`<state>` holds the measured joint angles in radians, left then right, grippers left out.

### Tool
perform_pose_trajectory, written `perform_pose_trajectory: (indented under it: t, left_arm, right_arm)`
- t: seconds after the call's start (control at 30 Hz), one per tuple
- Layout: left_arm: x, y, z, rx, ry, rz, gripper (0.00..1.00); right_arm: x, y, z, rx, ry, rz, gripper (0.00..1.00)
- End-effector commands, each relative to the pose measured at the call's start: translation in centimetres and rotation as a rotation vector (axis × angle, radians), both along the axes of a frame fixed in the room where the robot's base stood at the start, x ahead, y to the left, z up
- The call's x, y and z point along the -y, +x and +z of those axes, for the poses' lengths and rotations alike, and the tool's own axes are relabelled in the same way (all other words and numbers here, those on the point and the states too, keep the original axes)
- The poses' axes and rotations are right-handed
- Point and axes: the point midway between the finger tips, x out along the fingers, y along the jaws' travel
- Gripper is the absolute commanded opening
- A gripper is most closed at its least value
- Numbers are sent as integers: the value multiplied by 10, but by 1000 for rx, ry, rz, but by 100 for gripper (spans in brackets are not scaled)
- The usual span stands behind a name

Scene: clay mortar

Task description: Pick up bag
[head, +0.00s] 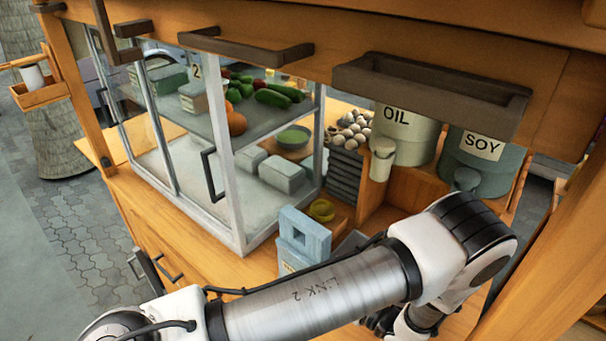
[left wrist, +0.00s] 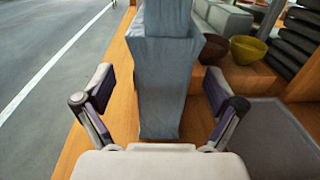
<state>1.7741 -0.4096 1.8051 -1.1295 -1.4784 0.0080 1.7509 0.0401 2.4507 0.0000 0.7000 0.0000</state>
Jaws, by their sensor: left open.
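The bag is a blue-grey upright thing (head: 312,238) on the wooden counter in the head view, right of the glass case; my left arm covers its lower part. The bag (left wrist: 168,88) also stands in the middle of the left wrist view, its top cut by the frame edge. My left gripper (left wrist: 160,92) is open, with one finger on each side of the bag and a visible gap on both sides. In the head view, the left gripper is mostly hidden behind my own arm. My right gripper is not in view.
The glass case (head: 235,190), OIL pot (head: 408,135) and SOY pot (head: 483,160) surround the area.

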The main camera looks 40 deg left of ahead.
Motion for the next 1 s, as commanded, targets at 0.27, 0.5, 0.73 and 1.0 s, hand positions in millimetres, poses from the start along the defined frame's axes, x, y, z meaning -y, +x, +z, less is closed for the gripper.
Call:
perform_pose_trajectory:
  t: [0.27,0.5,0.73,1.0]
  left_arm:
    - [-48,-3,2,-1,-2,4,94]
    - [-51,-3,0,0,-1,-1,94]
    - [-51,-3,0,0,-1,0,24]
    - [-51,-3,0,0,-1,0,22]
  right_arm:
    - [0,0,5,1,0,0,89]
    - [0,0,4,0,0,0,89]
    - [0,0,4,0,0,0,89]
    - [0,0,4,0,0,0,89]
